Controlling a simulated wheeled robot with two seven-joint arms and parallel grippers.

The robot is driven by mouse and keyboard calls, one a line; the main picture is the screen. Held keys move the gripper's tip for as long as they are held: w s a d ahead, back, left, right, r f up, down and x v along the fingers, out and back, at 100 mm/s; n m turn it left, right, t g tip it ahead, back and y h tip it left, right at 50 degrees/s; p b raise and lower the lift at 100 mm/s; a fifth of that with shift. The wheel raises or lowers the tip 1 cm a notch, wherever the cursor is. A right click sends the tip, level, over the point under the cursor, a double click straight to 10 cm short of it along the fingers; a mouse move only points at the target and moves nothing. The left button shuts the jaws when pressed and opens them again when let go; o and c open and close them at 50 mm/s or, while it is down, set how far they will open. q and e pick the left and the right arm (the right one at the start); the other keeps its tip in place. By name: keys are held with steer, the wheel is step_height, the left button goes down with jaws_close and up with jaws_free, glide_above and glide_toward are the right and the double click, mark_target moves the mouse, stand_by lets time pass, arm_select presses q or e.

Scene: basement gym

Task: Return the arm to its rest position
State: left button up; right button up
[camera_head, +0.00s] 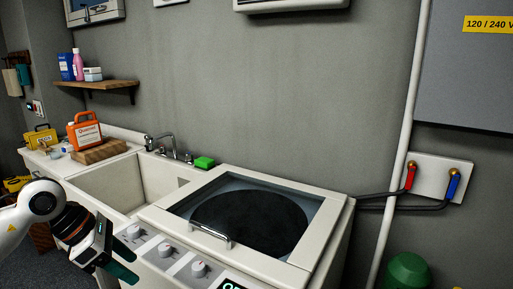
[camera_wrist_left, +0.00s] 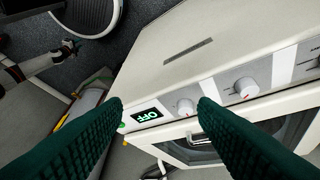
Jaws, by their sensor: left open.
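My left arm (camera_head: 38,204) comes in from the left in the head view. My left gripper (camera_head: 119,262) is open and empty, in front of the machine's control panel near the left knob. In the left wrist view its two dark green fingers (camera_wrist_left: 158,106) are spread apart with nothing between them. Beyond them are the panel's lit OFF display (camera_wrist_left: 147,114) and a knob (camera_wrist_left: 185,106).
The white machine (camera_head: 327,229) has a closed glass lid with a handle (camera_head: 210,235). A sink (camera_head: 115,187) stands left of it. An orange jug (camera_head: 85,131) stands on a wooden board. Pipes run along the right wall.

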arm_select(q)
steer(key=s+d+r+n+t+h, duration=0.1)
steer(key=d+r+n+t+h, duration=0.15)
steer(key=d+h, duration=0.55)
steer(key=s+d+r+n+t+h, duration=0.1)
steer(key=d+r+n+h, duration=0.3)
steer(key=d, duration=0.7)
steer(key=w+a+f+n+t+y, duration=0.1)
steer(key=a+f+n+t+y, duration=0.6)
steer(key=n, duration=0.9)
steer(key=w+a+f+n+t+y, duration=0.1)
steer(key=a+f+n+t+y, duration=0.55)
steer(key=n, duration=0.95)
steer(key=s+f+n+g+y, duration=0.4)
steer(key=s+f+n+g, duration=0.4)
steer(key=s+f+g, duration=1.15)
steer(key=s+f+t, duration=0.1)
steer(key=s+f, duration=0.2)
steer(key=f, duration=1.1)
steer(key=s+f+t, duration=0.1)
steer(key=s+f, duration=0.2)
steer(key=f, duration=1)
steer(key=s+a+f, duration=0.3)
steer(key=s+f, duration=1.2)
steer(key=shift+s+a+f+g, duration=0.2)
steer(key=shift+s+f+g, duration=0.1)
steer(key=shift+s+g, duration=0.15)
